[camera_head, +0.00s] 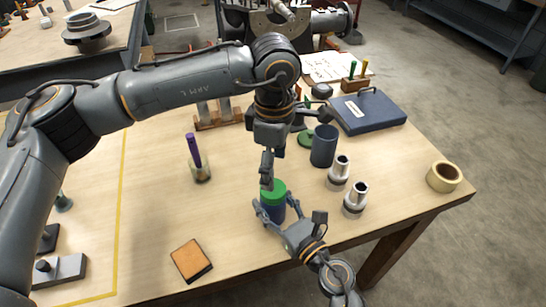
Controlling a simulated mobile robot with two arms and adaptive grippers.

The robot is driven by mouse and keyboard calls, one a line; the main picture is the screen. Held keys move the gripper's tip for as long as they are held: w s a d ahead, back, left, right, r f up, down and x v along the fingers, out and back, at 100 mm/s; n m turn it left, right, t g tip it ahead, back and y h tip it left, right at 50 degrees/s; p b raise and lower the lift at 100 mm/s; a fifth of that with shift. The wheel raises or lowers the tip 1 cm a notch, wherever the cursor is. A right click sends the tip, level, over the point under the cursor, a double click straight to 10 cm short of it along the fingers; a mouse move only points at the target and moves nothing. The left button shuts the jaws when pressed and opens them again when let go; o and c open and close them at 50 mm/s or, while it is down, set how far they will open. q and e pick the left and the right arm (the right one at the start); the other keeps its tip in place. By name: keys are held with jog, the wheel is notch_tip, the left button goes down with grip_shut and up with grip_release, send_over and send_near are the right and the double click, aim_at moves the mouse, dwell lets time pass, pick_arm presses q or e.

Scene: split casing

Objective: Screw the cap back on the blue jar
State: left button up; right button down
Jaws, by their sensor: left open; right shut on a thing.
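The blue jar (274,213) stands upright near the front middle of the table. A green cap (273,191) sits on its top; I cannot tell how tightly it is seated. My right gripper (271,212) comes in from the lower right and is shut around the jar's body, below the cap. My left gripper (267,178) points down from above, its fingertips at the cap's back left edge. It is open, and whether it touches the cap is unclear. The fingers of both grippers hide parts of the jar and cap.
A dark blue-grey cup (324,146) stands behind, next to a green disc (305,139). Two metal fittings (355,200) are to the right, a tape roll (444,176) near the right edge. A blue case (368,112) lies behind. A sponge block (191,261) lies front left.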

aim_at(273, 204)
pick_arm(q)
jog(key=n, duration=0.3)
jog(key=shift+r+n, duration=0.15)
jog(key=shift+n, duration=0.25)
jog(key=n, duration=0.3)
jog(key=shift+r+n, duration=0.1)
jog(key=shift+n, duration=0.3)
jog(key=n, duration=0.5)
jog(key=shift+r+n, duration=0.2)
jog(key=shift+n, duration=0.1)
jog(key=n, duration=0.5)
jog(key=shift+r+n, duration=0.15)
jog(key=shift+n, duration=0.15)
jog(key=n, duration=0.5)
jog(key=shift+r+n, duration=0.2)
jog(key=shift+n, duration=0.2)
jog(key=shift+f, duration=4.05)
